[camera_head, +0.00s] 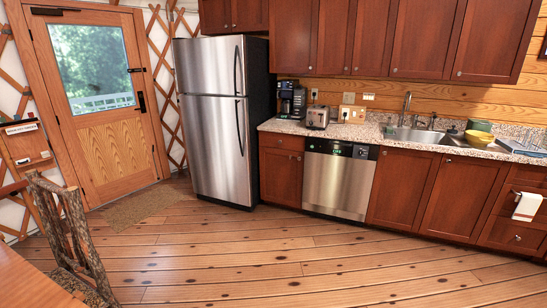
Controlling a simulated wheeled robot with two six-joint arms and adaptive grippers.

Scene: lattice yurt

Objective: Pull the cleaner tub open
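The stainless dishwasher (335,187) is the only thing in view that fits the cleaner tub. It stands under the counter, between a single red-brown cabinet on its left and the sink cabinets on its right. Its door is shut and upright. A black control panel (341,149) with small green lit marks runs along its top. Its inside is hidden. Neither of my grippers shows in the head view.
The plank floor (330,258) before the dishwasher is clear. A steel fridge (215,120) stands to the left. A wooden chair (70,235) and table edge (30,280) are at lower left. The speckled counter (275,125) holds a toaster (317,117) and coffee maker (291,100).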

